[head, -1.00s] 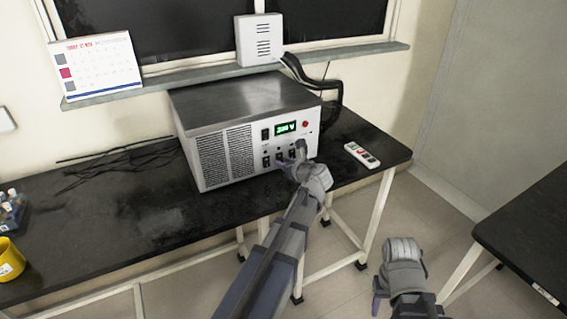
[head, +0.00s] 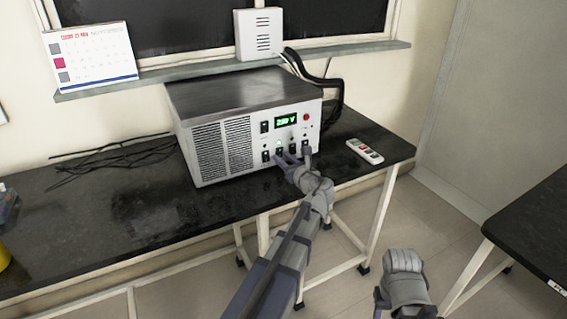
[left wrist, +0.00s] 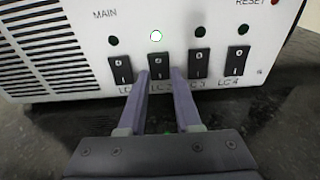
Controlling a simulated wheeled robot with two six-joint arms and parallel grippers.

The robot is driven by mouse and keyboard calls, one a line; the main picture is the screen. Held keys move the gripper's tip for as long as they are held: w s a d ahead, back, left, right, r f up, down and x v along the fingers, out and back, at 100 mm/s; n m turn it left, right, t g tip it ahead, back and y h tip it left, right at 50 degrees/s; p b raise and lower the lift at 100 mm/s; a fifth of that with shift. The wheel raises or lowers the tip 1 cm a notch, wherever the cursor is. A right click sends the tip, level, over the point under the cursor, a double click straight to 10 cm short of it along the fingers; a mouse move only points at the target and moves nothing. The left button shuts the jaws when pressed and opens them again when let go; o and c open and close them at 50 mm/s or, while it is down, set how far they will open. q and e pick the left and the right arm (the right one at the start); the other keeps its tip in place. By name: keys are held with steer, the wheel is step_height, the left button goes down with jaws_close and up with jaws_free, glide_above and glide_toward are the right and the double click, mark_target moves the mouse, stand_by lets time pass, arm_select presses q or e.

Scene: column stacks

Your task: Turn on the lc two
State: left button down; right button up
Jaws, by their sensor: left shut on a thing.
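The grey power unit (head: 215,140) stands on the black bench, its front panel holding a row of black rocker switches. In the left wrist view the LC 2 switch (left wrist: 158,64) is second from the left, and the lamp (left wrist: 156,36) above it is lit. The lamps above the other LC switches are dark. My left gripper (left wrist: 160,75) has its two fingers on either side of the lower part of the LC 2 switch, shut on it. In the head view it is at the panel's lower edge (head: 285,160). My right gripper (head: 403,268) hangs empty in front of the bench; its jaws are unclear.
The LC 1 switch (left wrist: 120,70) and LC 3 switch (left wrist: 199,63) sit close on both sides of the fingers. A second black table (head: 530,225) stands at right.

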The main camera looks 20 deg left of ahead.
arm_select(q)
steer(key=c, duration=0.9)
jaws_free()
steer(key=shift+s+d, duration=0.1)
steer(key=p+v, duration=0.1)
steer(key=v, duration=0.6)
steer(key=shift+s+d, duration=0.2)
steer(key=shift+d, duration=0.1)
